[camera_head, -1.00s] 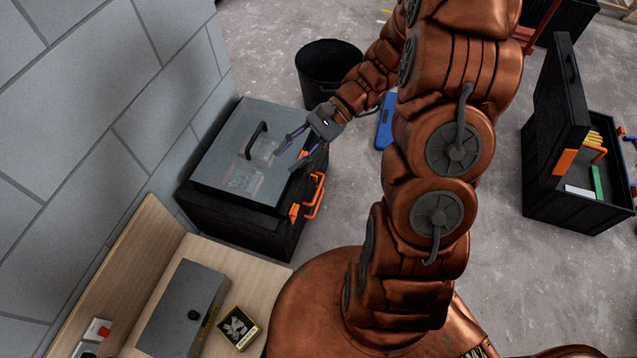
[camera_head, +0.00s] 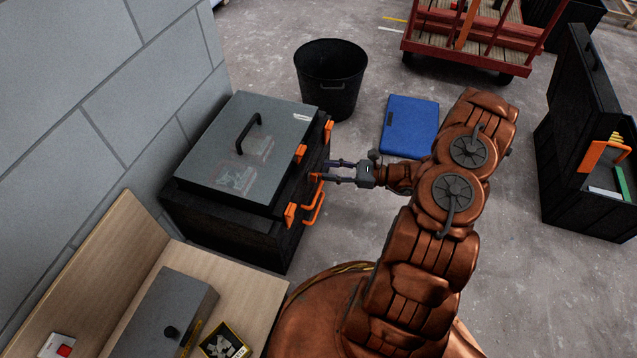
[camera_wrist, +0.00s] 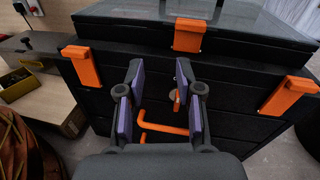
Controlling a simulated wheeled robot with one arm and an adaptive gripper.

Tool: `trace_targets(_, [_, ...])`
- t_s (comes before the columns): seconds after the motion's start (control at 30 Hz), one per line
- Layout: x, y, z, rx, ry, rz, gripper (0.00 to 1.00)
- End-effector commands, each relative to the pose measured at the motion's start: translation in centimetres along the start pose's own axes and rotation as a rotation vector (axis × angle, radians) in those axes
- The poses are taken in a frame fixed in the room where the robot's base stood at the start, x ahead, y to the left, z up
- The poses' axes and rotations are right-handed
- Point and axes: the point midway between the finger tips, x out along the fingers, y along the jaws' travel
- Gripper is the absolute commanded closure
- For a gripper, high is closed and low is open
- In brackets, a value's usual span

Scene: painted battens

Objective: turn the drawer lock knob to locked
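The black tool chest (camera_head: 235,225) stands against the wall, with a grey lid (camera_head: 225,150) on top. In the wrist view its drawer front (camera_wrist: 236,125) faces me. A small knob-like part with a grey and orange face (camera_wrist: 175,98), apparently the lock knob, shows between my fingers, nearer the right one. Its setting is too small to read. My gripper (camera_head: 327,171) is open and level in front of the chest's front face. In the wrist view my gripper (camera_wrist: 160,70) has its two fingers apart with nothing held between them. I cannot tell whether a fingertip touches the chest.
Orange latches (camera_wrist: 188,35) line the lid's edge, and orange drawer handles (camera_head: 314,207) stick out below my gripper. A black bin (camera_head: 331,75) and a blue case (camera_head: 410,127) stand beyond. A wooden bench (camera_head: 240,285) holds a grey box (camera_head: 165,315).

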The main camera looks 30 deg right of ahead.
Motion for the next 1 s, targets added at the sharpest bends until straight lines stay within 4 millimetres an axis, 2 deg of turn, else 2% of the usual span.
trace_targets(0.03, [-0.7, -0.2, -2.5, 0.022, -0.006, -0.039, 0.65])
trace_targets(0.1, [-1.4, -0.5, -4.4, 0.046, -0.013, -0.084, 0.65])
trace_targets(0.2, [-2.2, -0.8, -6.3, 0.068, -0.019, -0.133, 0.65])
trace_targets(0.3, [-2.7, -1.1, -7.4, 0.082, -0.022, -0.163, 0.65])
trace_targets(0.47, [-2.4, -1.2, -8.0, 0.089, -0.025, -0.176, 0.65])
trace_targets(0.8, [2.2, -1.9, -8.0, 0.088, -0.023, -0.171, 0.65])
trace_targets(1.0, [4.2, -2.3, -7.9, 0.088, -0.023, -0.173, 0.65])
